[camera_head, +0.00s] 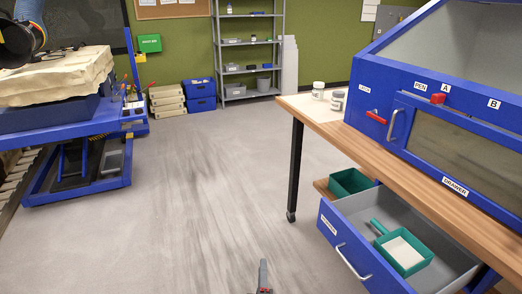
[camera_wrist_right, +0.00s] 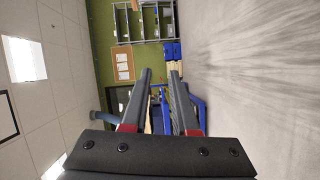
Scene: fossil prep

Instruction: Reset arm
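My right gripper (camera_head: 263,276) shows at the bottom edge of the head view, low over the bare floor and seen nearly edge-on. It is left of the open blue drawer and apart from it. In the right wrist view my right gripper (camera_wrist_right: 160,74) has its two dark fingers apart, with nothing between them. That view is turned on its side and looks across the room. My left gripper is in neither view.
The open drawer (camera_head: 338,243) juts out below the wooden bench (camera_head: 430,161) and holds a green scoop (camera_head: 405,250) with pale contents. A blue cabinet (camera_head: 450,101) stands on the bench. A blue lift table (camera_head: 60,125) bearing a pale slab is at left. Floor between is clear.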

